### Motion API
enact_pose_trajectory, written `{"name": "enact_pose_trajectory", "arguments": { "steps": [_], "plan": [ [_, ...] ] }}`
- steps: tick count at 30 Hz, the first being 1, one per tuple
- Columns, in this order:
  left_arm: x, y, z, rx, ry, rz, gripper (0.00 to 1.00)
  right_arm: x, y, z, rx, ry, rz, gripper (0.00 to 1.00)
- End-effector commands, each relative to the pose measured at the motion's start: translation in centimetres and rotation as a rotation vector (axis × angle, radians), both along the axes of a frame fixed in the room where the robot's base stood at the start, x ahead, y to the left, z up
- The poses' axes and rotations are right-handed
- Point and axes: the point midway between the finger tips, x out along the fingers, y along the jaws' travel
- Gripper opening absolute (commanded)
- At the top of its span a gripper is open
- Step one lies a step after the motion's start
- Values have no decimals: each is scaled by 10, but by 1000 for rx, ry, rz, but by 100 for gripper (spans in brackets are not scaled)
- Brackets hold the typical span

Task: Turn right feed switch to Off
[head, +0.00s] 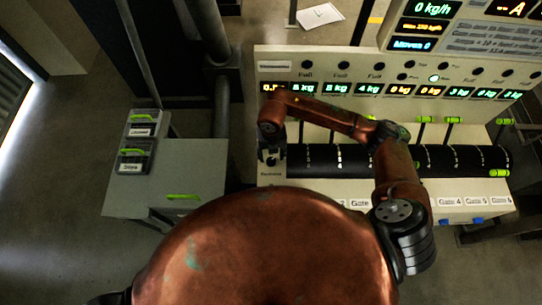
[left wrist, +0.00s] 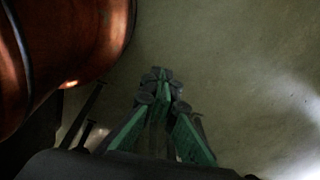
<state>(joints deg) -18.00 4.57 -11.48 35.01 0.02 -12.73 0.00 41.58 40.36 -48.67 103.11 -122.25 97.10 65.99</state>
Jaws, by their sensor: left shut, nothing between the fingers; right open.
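A light control panel (head: 300,68) with rows of small dark knobs and lit displays stands in front of me in the head view. My right arm reaches across it, and my right gripper (head: 270,158) is low at the panel's left end, beside the black roller-like bar (head: 320,161). It looks open, and I see nothing held in it. I cannot tell which knob is the right feed switch; the arm and gripper hide part of the panel. My left gripper (left wrist: 160,95) shows green fingers, shut and empty, above bare floor in the left wrist view.
A grey cabinet (head: 205,160) with green handles and two small dark boxes (head: 135,155) stands to the left. Vertical levers with green tips (head: 425,119) rise behind the black bar. A large display board (head: 480,38) stands at the top right. A paper (head: 320,16) lies beyond.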

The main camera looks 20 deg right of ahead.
Motion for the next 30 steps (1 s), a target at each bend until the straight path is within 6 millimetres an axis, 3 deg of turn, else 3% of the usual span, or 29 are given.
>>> {"name": "enact_pose_trajectory", "arguments": {
  "steps": [5,9,13,19,30],
  "plan": [
    [-3,1,5,1,2,0,0,1,0,-26,-1,1,-1,46],
    [21,1,7,0,-26,-6,0,1,1,-37,0,0,0,46],
    [36,0,9,-1,-47,-8,0,1,1,-40,0,-1,0,46],
    [30,0,8,0,-38,-7,0,1,1,-40,0,-1,1,45],
    [12,1,7,0,-16,-2,0,1,0,-40,0,-2,0,20]
  ]
}}
